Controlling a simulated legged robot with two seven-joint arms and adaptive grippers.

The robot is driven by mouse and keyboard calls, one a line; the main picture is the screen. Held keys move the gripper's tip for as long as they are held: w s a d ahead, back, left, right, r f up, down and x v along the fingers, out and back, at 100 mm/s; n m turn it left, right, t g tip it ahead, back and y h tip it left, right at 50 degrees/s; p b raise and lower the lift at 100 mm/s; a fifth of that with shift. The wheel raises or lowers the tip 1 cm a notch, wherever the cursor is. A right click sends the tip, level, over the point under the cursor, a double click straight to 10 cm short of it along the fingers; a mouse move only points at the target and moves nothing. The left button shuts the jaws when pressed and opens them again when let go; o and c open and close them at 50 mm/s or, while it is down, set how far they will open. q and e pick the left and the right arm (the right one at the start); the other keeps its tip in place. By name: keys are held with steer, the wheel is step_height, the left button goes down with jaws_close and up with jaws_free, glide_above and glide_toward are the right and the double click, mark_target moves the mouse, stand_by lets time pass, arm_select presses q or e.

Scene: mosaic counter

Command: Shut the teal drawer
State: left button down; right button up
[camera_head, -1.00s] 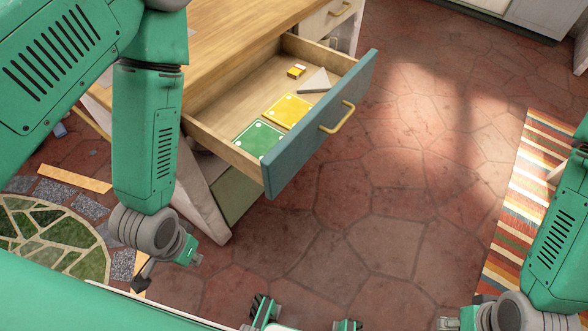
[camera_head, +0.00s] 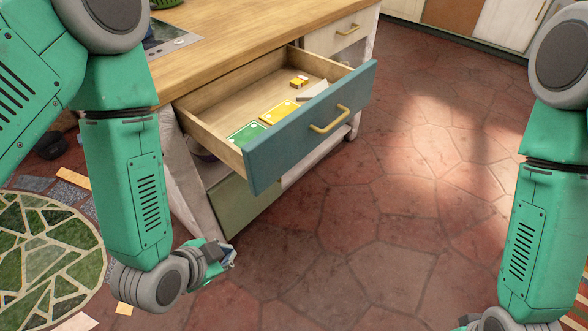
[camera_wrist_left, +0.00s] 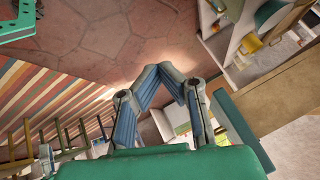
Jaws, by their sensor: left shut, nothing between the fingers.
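The teal drawer (camera_head: 290,143) stands open from the wooden counter in the head view, with a brass bar handle (camera_head: 330,119) on its front. Inside lie a green card (camera_head: 246,134), a yellow card (camera_head: 279,112), a grey wedge-like piece (camera_head: 313,91) and a small yellow box (camera_head: 299,82). My left gripper (camera_head: 230,257) is below and in front of the drawer's near left corner, apart from its front. In the left wrist view its fingers (camera_wrist_left: 160,75) meet at the tips, shut and empty. My right arm runs down the right side; its gripper is cut off below.
The wooden counter (camera_head: 225,45) is above and behind the drawer. A green lower panel (camera_head: 243,207) and white legs stand beneath it. Stone floor (camera_head: 400,235) is clear in front. A green mosaic disc (camera_head: 45,255) lies at the left.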

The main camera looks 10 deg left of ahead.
arm_select(q)
steer(key=w+d+m+t+h+b, duration=0.1)
steer(key=w+d+m+t+b, duration=0.2)
steer(key=w+m+b, duration=0.1)
steer(key=m+t+h+b, duration=0.3)
steer(key=m+t+b, duration=0.3)
steer(key=m+b, duration=0.15)
glide_toward(289, 157)
steer(key=s+d+r+p, duration=0.1)
steer(key=s+d+r, duration=0.1)
steer(key=s+d, duration=0.3)
steer(key=shift+m, duration=0.25)
steer(key=w+b, duration=0.1)
steer(key=w, duration=0.4)
steer(key=w+b, duration=0.2)
steer(key=w, duration=0.4)
steer(key=shift+w+d+f, duration=0.15)
steer(key=shift+w+d, duration=0.1)
steer(key=shift+w, duration=0.05)
steer(key=shift+w+a, duration=0.15)
steer(key=shift+a, duration=0.7)
steer(key=shift+d, duration=0.1)
arm_select(e)
step_height(289, 157, down, 14)
steer(key=a, duration=0.1)
steer(key=shift+a, duration=0.3)
arm_select(q)
steer(key=shift+d, duration=0.1)
arm_select(e)
steer(key=shift+d+f, duration=0.1)
